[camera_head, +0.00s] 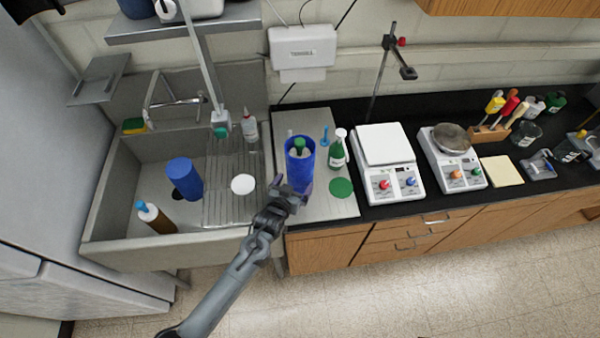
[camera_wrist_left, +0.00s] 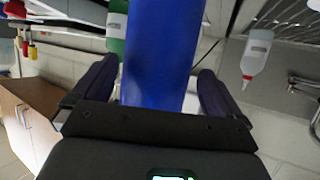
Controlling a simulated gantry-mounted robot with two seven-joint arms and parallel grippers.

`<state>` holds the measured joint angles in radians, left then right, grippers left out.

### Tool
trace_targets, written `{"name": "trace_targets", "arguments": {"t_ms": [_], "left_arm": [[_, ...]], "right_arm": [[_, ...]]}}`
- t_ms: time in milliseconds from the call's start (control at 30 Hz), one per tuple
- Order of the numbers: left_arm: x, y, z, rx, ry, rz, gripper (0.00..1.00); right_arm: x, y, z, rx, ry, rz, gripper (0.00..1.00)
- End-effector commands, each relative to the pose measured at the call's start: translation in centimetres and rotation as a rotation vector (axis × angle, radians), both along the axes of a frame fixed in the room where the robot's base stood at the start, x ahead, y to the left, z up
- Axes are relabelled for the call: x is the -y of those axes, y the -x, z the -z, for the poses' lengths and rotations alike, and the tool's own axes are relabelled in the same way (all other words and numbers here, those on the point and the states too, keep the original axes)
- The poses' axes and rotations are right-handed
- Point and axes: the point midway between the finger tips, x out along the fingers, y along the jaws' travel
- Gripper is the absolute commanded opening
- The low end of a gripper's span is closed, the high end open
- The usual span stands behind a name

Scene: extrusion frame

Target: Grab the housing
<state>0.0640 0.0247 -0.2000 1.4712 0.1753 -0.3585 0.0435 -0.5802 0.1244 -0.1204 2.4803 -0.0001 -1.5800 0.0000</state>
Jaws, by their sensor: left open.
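A blue open-topped cylinder, which I take to be the housing (camera_head: 300,172), stands on the drainboard right of the sink, with a green-topped item inside it. A similar blue cylinder (camera_head: 184,178) is in the sink, so the name could fit either. My left gripper (camera_head: 291,190) is at the near side of the drainboard cylinder, low down. In the left wrist view the blue cylinder (camera_wrist_left: 165,45) lies between the two open fingers (camera_wrist_left: 155,90), with gaps on both sides. The gripper hides part of its lower side. My right gripper is not seen.
A green bottle (camera_head: 337,150) stands close right of the cylinder, and a green disc (camera_head: 341,188) lies near it. A white bottle (camera_head: 249,127) stands to the left.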

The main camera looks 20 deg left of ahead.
Motion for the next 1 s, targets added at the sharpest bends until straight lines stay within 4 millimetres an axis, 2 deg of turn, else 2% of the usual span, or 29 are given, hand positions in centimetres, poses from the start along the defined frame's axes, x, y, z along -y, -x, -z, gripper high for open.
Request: {"name": "trace_targets", "arguments": {"t_ms": [333,700,767,1000], "left_arm": [[0.1,-3.2,1.5,0.000,-0.001,0.000,1.00],[0.1,-3.6,1.7,0.001,0.000,0.000,1.00],[0.1,-3.6,1.7,0.001,0.000,0.000,0.92],[0.1,-3.6,1.8,0.000,-0.001,0.000,0.56]], "right_arm": [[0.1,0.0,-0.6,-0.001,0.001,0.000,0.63],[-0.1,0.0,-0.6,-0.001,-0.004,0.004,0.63],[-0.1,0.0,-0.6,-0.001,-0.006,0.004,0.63],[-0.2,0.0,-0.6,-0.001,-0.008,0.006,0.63]]}}
